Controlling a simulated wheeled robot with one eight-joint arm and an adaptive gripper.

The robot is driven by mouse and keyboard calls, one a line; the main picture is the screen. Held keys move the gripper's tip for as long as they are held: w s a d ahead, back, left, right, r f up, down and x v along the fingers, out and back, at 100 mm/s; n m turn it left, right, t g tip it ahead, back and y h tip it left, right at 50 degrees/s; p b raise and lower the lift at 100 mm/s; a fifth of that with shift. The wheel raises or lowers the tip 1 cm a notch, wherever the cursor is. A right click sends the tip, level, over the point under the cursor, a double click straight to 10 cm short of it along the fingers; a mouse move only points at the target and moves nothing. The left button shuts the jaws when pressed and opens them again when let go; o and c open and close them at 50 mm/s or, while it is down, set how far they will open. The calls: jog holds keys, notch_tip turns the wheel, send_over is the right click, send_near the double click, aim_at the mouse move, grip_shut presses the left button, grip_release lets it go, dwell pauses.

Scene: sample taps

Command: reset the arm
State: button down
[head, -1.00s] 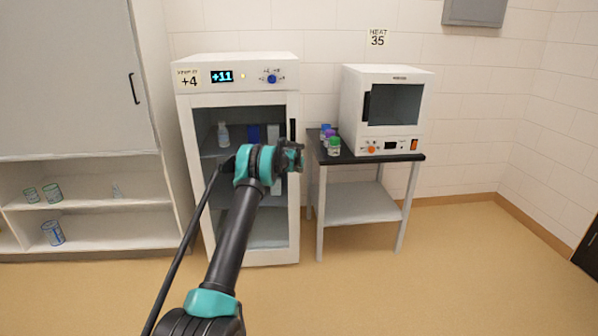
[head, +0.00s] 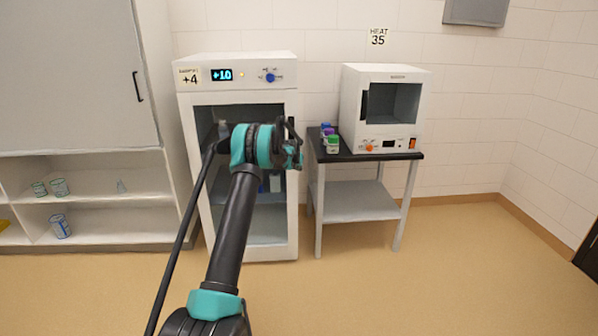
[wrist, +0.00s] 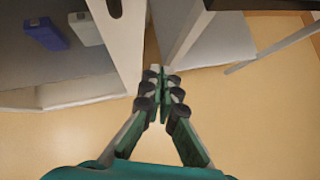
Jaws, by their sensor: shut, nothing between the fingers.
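My arm (head: 233,225) reaches up and forward in the head view, in front of the glass-doored sample fridge (head: 190,135). My gripper (head: 297,158) is near the right edge of the fridge door, left of the small oven. In the wrist view my gripper (wrist: 161,72) is shut, its fingertips together with nothing between them. Below it are the floor and the fridge's edge. The arm hides part of the fridge's inside.
The fridge has a blue knob (head: 269,76) and a lit display (head: 222,75). A white oven (head: 350,90) and several capped vials (head: 331,141) stand on a dark-topped table (head: 407,156). A cabinet (head: 75,75) with open lower shelves is at left. Floor at right is clear.

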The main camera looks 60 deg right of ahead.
jog(key=shift+s+a+r, duration=0.65)
jog(key=shift+a+r, duration=0.1)
jog(key=shift+r, duration=0.2)
jog(key=shift+s+a+r, duration=0.6)
jog(key=shift+a+r, duration=0.15)
jog(key=shift+r, duration=0.2)
jog(key=shift+w+a, duration=0.1)
